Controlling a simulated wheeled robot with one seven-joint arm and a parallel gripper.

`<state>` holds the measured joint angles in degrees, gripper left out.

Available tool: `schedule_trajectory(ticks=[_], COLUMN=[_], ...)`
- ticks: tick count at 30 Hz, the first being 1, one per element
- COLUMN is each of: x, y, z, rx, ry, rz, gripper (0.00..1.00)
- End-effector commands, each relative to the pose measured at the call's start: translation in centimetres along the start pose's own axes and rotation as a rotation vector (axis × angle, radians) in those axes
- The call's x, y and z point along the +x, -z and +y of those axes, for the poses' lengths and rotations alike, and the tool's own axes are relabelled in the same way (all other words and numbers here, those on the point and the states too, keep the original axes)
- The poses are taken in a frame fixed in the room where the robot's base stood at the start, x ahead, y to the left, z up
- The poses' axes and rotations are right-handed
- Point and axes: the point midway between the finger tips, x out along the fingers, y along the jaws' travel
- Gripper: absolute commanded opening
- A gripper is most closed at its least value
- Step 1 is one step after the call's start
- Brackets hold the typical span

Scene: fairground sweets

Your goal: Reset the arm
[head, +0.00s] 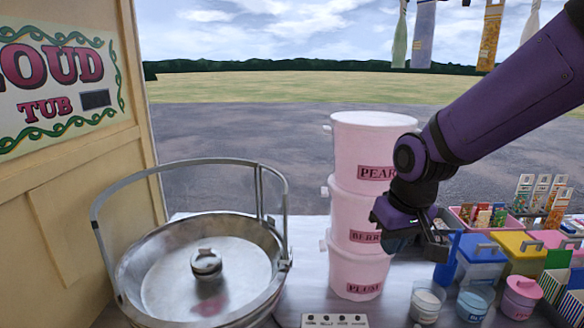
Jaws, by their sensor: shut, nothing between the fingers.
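My purple arm reaches in from the upper right of the head view. My gripper (438,246) hangs at its end, shut and empty, just right of a stack of pink tubs (352,208). It is above the counter, in front of the coloured boxes on the right. Part of the stack's right side is hidden behind my wrist. I cannot tell whether the gripper touches the tubs or boxes.
A metal candyfloss bowl (160,262) with a raised hoop stands at the left. A small button panel (336,320) is at the front. Blue (480,262) and yellow (522,250) lidded boxes, cups and a pink pot (520,298) crowd the right. Packets hang overhead.

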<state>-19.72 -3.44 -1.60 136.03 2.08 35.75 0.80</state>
Motion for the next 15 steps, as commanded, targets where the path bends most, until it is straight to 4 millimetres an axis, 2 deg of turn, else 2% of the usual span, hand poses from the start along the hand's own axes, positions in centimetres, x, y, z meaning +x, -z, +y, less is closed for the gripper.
schedule_trajectory(ticks=[1,6,15], x=[-1.6,-5.8,-11.9], y=[-0.7,-3.3,-9.1], z=[0.8,3.0,5.7], rx=[0.019,0.071,0.162], ry=[-0.003,-0.018,-0.058], rz=[0.023,0.077,0.172], gripper=[0.00,0.00,0.00])
